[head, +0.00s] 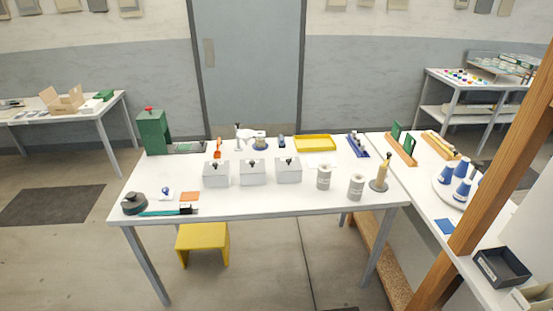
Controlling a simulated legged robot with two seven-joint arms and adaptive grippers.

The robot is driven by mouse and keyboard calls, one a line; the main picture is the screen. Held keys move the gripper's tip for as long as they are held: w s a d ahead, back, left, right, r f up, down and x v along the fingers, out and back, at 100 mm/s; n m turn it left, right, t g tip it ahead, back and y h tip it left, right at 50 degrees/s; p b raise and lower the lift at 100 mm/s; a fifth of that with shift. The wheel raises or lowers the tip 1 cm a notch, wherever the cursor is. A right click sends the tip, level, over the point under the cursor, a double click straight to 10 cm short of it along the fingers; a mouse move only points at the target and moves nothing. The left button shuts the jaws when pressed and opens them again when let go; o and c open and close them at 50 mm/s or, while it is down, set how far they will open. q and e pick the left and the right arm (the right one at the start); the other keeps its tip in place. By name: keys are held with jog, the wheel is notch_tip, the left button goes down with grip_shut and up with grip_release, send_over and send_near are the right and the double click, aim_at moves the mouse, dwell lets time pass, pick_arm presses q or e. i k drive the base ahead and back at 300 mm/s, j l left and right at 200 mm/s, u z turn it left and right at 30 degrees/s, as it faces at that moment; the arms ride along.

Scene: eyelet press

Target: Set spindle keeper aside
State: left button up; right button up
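Neither of my grippers is in view. I cannot tell for certain which thing is the spindle keeper. An upright tan spindle (382,170) stands on a round grey base (378,186) at the right front of the white table (260,203). A small dark piece (388,155) sits at its top; it is too small to tell its shape. A round white plate (443,193) on the right-hand table carries several blue cones (463,188). A green press (153,132) with a red knob stands at the table's back left.
Two pale cylinders (356,187) stand left of the spindle. A yellow tray (315,143) and a blue rack (357,146) lie behind. A wooden post (490,185) blocks part of the right side. The table's front middle is clear.

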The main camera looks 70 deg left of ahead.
aim_at(389, 154)
jog(key=u, duration=1.85)
